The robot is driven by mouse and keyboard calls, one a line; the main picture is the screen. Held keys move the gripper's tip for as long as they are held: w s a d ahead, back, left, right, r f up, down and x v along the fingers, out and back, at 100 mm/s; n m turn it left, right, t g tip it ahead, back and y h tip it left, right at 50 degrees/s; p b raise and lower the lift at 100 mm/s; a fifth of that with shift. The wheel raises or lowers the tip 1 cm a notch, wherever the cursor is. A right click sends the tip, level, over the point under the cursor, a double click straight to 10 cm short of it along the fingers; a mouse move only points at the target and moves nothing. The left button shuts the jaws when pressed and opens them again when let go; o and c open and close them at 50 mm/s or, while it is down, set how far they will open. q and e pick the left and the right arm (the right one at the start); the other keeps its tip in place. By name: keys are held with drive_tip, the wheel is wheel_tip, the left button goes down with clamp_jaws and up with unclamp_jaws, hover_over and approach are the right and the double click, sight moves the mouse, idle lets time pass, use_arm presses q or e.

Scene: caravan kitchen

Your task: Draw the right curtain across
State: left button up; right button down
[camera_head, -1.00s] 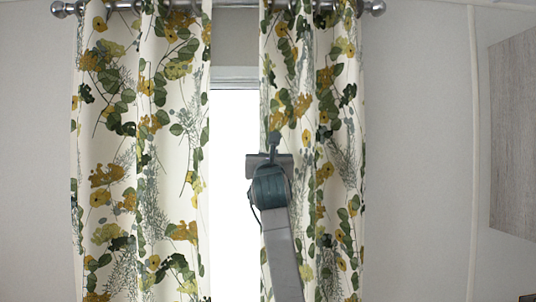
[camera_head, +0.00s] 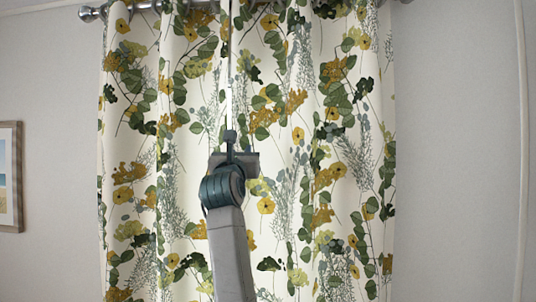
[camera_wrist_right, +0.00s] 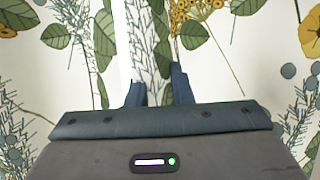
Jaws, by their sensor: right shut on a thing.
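The right curtain (camera_head: 300,150) is cream with green leaves and yellow flowers. It hangs from the rail and spreads leftwards to the left curtain (camera_head: 140,150). My right gripper (camera_head: 231,136) is shut on the right curtain's inner edge, close to the left curtain. In the right wrist view, its two blue-grey fingers (camera_wrist_right: 159,84) show with curtain fabric (camera_wrist_right: 150,40) between and behind them. Only a thin pale line shows between the curtains above the gripper. My arm hides part of the fabric below. My left gripper is not in view.
A metal curtain rail (camera_head: 150,6) runs along the top, with its left end knob in view. A framed picture (camera_head: 10,178) hangs on the wall at the left. Bare wall (camera_head: 455,150) lies right of the curtains.

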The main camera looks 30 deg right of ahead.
drive_tip(key=shift+a+r, duration=0.1)
drive_tip(key=c, duration=1.6)
unclamp_jaws()
drive_tip(key=o, duration=0.3)
drive_tip(key=shift+w+a, duration=0.1)
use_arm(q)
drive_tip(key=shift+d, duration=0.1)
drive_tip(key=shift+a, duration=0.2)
